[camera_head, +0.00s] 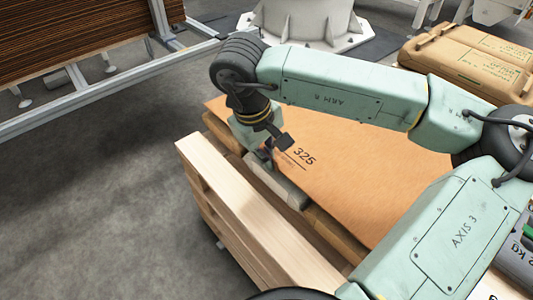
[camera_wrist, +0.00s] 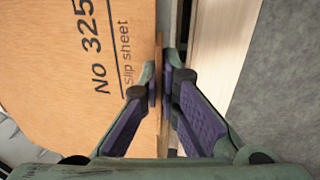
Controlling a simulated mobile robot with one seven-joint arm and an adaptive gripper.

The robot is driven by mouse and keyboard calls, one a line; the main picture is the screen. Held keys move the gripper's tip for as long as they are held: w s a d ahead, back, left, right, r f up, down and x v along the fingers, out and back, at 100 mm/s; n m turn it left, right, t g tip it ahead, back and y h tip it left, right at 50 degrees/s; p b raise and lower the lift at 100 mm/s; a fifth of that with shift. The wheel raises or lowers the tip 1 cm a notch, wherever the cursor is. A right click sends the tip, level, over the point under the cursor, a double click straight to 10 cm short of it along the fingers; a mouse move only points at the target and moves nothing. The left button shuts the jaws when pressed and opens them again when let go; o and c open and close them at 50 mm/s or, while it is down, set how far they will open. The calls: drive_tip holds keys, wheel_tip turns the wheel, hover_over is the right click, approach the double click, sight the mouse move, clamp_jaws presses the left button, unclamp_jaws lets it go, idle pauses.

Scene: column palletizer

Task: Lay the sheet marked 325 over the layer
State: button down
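The sheet marked 325 (camera_head: 365,185) is a flat orange-brown slip sheet. It lies spread at the middle of the head view, partly behind my arm, over brown goods whose edge (camera_head: 325,222) shows along its near left side. In the wrist view the sheet (camera_wrist: 50,60) fills the left, with "NO 325 Slip sheet" printed near its edge. My gripper (camera_head: 268,158) is at the sheet's left edge, beside the print. In the wrist view its fingertips (camera_wrist: 164,82) are close together, with the sheet's edge between them. The contact at the far finger is partly hidden.
Pale wooden boards (camera_head: 235,205) stand along the left of the layer, close to my gripper; they also show in the wrist view (camera_wrist: 215,50). Brown packed sacks (camera_head: 470,62) lie at the upper right. A metal frame (camera_head: 95,90) with stacked brown sheets stands upper left. The grey floor at left is clear.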

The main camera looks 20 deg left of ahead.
drive_tip(key=shift+f, duration=0.15)
drive_tip(key=c, duration=1.7)
unclamp_jaws()
